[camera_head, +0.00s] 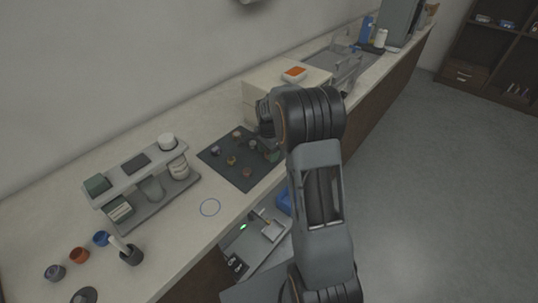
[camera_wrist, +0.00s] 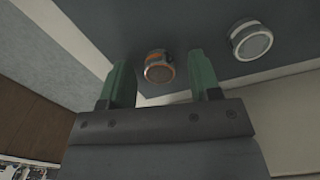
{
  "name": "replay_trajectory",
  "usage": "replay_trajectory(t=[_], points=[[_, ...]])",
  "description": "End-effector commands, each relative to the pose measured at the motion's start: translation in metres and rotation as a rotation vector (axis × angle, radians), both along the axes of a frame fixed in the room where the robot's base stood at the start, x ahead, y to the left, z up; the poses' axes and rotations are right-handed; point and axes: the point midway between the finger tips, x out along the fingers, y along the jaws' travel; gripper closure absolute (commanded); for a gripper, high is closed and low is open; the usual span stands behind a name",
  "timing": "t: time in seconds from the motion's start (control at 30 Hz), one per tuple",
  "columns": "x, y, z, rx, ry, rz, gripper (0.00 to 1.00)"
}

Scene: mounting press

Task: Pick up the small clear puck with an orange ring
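In the wrist view, a small round puck with an orange ring (camera_wrist: 159,67) lies on the dark mat (camera_wrist: 200,20). It appears between the two green fingertips of my gripper (camera_wrist: 160,82), slightly beyond their tips. My gripper is open and empty, with a gap on each side of the puck. A second puck with a pale ring (camera_wrist: 250,40) lies to the right, outside the fingers. In the head view, my gripper hangs over the right side of the dark mat (camera_head: 243,182). I cannot tell there which puck is the orange-ringed one.
A grey rack (camera_head: 150,205) stands to the left. A pale box (camera_head: 255,88) stands behind my gripper. The bench (camera_head: 185,235) has free room around a blue circle.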

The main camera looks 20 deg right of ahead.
Motion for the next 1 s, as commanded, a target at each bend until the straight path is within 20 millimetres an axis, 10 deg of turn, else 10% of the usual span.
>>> replay_trajectory(t=[0.5,1.0], points=[[0.0,0.0,0.0,0.0,0.0,0.0,0.92],[0.001,0.0,0.02,-0.001,-0.003,0.0,0.92]])
